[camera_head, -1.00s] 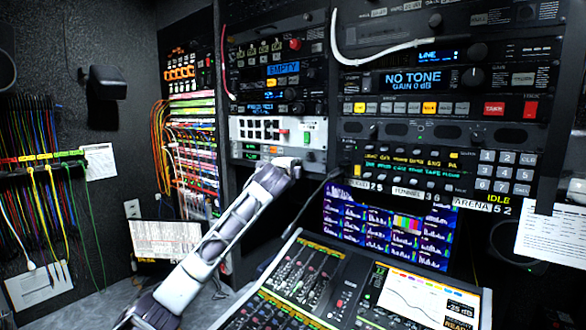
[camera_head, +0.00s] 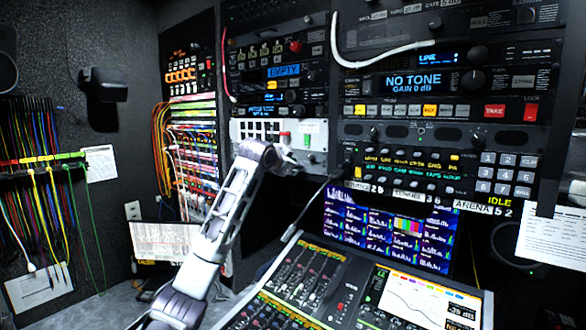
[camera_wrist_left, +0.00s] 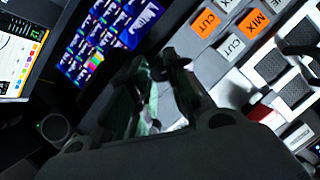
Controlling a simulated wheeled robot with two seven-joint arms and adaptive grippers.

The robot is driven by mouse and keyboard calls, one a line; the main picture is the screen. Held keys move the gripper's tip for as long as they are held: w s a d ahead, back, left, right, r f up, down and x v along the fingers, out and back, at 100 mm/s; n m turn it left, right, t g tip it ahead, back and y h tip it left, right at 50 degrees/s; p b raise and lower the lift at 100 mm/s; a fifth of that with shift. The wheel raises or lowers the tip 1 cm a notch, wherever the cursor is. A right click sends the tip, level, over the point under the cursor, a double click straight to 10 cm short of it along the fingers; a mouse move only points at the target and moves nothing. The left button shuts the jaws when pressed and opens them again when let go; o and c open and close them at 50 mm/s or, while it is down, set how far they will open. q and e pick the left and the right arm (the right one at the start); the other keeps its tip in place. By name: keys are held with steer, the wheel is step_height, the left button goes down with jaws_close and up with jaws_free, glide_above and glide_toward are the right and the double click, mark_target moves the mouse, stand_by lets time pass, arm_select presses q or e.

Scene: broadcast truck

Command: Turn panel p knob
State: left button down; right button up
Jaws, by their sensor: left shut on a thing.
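My left gripper (camera_head: 294,168) is at the lower right of the white panel (camera_head: 240,131), with its fingers pointing right. It also shows in the left wrist view (camera_wrist_left: 155,115), where its dark fingers are close together around something small and pale. I take this to be the panel p knob, but the fingers hide most of it. I cannot read a panel p label. The white panel carries dark square buttons, a red cap (camera_head: 285,134) and a white label. My right gripper is not in view.
A mixing console (camera_head: 300,275) stands below, with a meter screen (camera_head: 390,232) behind it. A dark cable runs close to the gripper. Racks with many knobs and buttons fill the right. Patch cables hang at the left (camera_head: 40,170).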

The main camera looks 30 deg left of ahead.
arm_select(q)
steer(key=n+h, duration=0.2)
steer(key=n, duration=0.1)
steer(key=n+h, duration=0.2)
steer(key=n, duration=0.1)
steer(key=f+n+h, duration=0.1)
steer(key=n+h, duration=0.1)
steer(key=n, duration=0.1)
steer(key=shift+a+g, duration=0.3)
steer(key=shift+a, duration=0.05)
stand_by(0.6)
steer(key=c, duration=1.6)
jaws_free()
steer(key=shift+r, duration=0.1)
steer(key=shift+o, duration=1.3)
steer(key=shift+r, duration=0.15)
steer(key=shift+s+a+r, duration=0.1)
steer(key=v, duration=1.1)
steer(key=shift+s+a, duration=0.25)
steer(key=shift+s, duration=0.05)
